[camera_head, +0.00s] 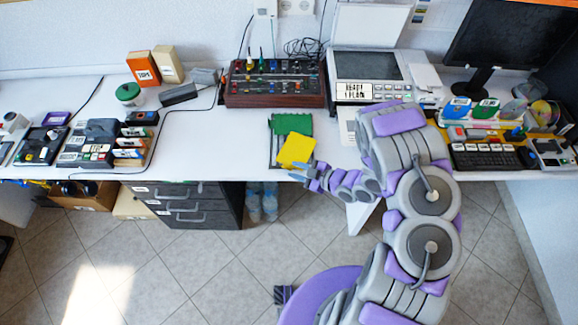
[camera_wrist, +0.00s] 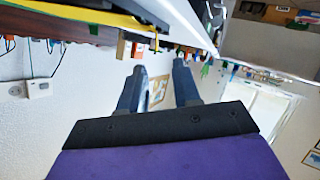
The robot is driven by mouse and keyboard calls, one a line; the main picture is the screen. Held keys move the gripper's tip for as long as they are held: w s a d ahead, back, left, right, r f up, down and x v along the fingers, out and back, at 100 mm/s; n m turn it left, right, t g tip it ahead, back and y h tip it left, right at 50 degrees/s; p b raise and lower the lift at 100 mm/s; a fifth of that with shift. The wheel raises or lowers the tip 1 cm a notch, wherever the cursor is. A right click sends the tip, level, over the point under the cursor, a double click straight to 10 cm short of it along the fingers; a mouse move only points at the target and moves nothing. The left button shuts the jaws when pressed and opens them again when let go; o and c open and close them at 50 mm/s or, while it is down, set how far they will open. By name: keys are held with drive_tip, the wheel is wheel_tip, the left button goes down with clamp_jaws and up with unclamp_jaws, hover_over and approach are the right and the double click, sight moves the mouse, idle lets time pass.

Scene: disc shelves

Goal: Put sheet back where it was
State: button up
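A yellow sheet (camera_head: 296,151) lies tilted at the front of the desk, next to a green sheet (camera_head: 292,124). A dark rack (camera_head: 273,150) shows at their left side; how the yellow sheet rests on it is hard to tell. My gripper (camera_head: 311,173) is at the desk's front edge, just by the near edge of the yellow sheet. In the wrist view the yellow sheet (camera_wrist: 78,11) shows at the top left, clear of the fingers. My gripper (camera_wrist: 158,75) has its two fingers apart there, with nothing between them.
A mixer (camera_head: 275,85) stands behind the rack and a scanner (camera_head: 365,70) stands behind on the right. A drawer cabinet (camera_head: 190,205) is under the desk. Bare desk (camera_head: 210,140) lies left of the rack. Discs and a keyboard (camera_head: 485,156) are at the right.

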drive_tip(key=v, duration=0.7)
drive_tip(key=w+d+r+m+h, duration=0.1)
drive_tip(key=w+d+r+h, duration=0.3)
drive_tip(key=d, duration=0.3)
drive_tip(key=w+d+r+m+h, duration=0.2)
drive_tip(key=w+d+h, duration=0.25)
drive_tip(key=d, duration=0.35)
drive_tip(key=s+d+r+m+h, duration=0.2)
drive_tip(key=d+r+h, duration=0.15)
drive_tip(key=r, duration=0.25)
drive_tip(key=s+d+r+m+h, duration=0.2)
drive_tip(key=d+r+m+h, duration=0.15)
drive_tip(key=r, duration=0.25)
drive_tip(key=s+a+r+m+g, duration=0.1)
drive_tip(key=s+r+m+g, duration=0.35)
drive_tip(key=s+r, duration=0.5)
drive_tip(key=s+a+r+m+g+y, duration=0.1)
drive_tip(key=s+a+g+y, duration=0.1)
drive_tip(key=s+a, duration=0.6)
drive_tip(key=s+a+r+m+g+y, duration=0.2)
drive_tip(key=s+a, duration=0.7)
drive_tip(key=s, duration=0.9)
drive_tip(key=shift+r+g+p, duration=0.2)
drive_tip(key=shift+g+p, duration=0.2)
drive_tip(key=shift+g, duration=0.05)
